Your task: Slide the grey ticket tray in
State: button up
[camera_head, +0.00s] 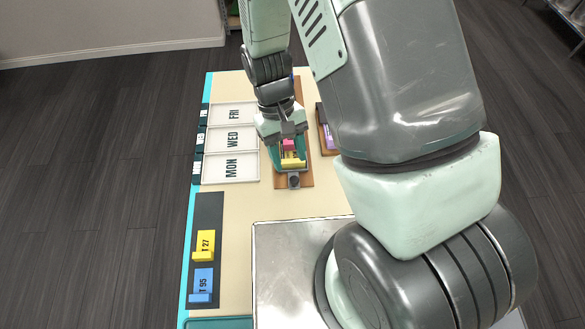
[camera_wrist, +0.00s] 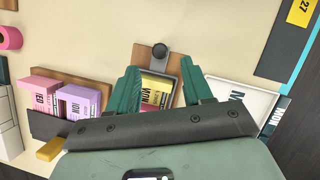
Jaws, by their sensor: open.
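A brown wooden slide board (camera_head: 305,168) lies near the middle of the table, with a grey block and round dark knob (camera_head: 293,181) at its near end. The knob also shows in the wrist view (camera_wrist: 160,50). A yellow ticket block (camera_head: 292,163) and a pink one (camera_head: 288,145) sit behind the knob. My gripper (camera_head: 287,158) is open over them. In the wrist view its green fingers (camera_wrist: 163,88) stand on either side of the yellow block, whose label reads MON. I cannot tell whether they touch it. The grey tray body is mostly hidden under the gripper and blocks.
White trays marked FRI, WED (camera_head: 232,139) and MON stand to the left. A dark strip (camera_head: 207,222) holds a yellow T 27 block and a blue T 95 block. A second wooden board (camera_wrist: 75,75) holds pink and purple blocks. Bare table lies before the knob.

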aim_at(294, 179)
jog(key=x, duration=0.5)
jog(key=shift+s+f, duration=0.1)
jog(key=shift+f, duration=0.15)
grip_shut()
